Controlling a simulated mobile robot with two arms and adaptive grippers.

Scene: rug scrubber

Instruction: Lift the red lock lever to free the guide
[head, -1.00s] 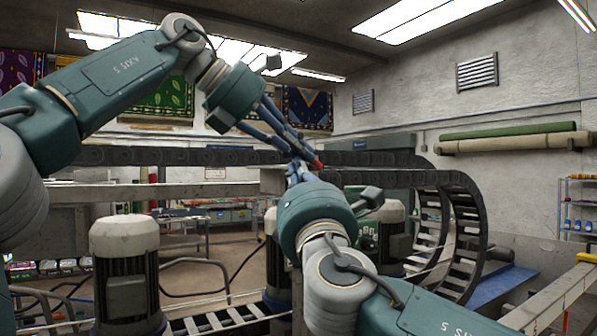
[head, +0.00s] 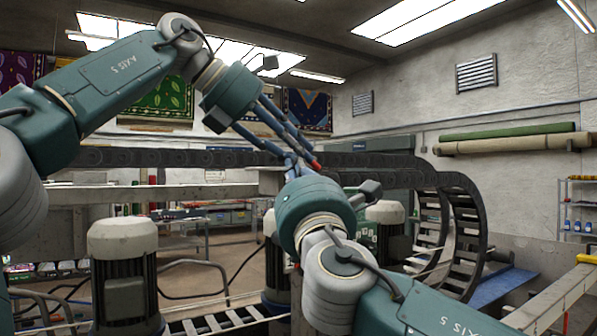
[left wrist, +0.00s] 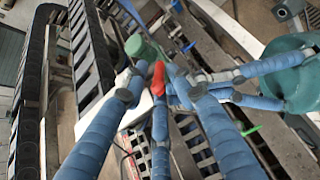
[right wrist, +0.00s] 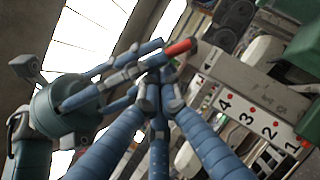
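The red lock lever (head: 316,164) shows as a small red tip near the middle of the head view, beside the dark cable chain. It also shows in the left wrist view (left wrist: 158,78) and the right wrist view (right wrist: 180,46). My left gripper (head: 294,155) reaches down from the upper left, and its blue fingers converge close around the lever. My right gripper (head: 293,168) reaches up from below, and its blue fingertips bunch together just beside the lever. The two grippers' fingers overlap, so contact and grip are hard to tell. The guide is not clearly distinguishable.
A dark cable chain (head: 462,240) curves down at the right. A motor with a pale cap (head: 122,270) stands at the left. A light beam (head: 200,191) crosses behind the grippers. A plate numbered in black (right wrist: 262,118) is close by in the right wrist view.

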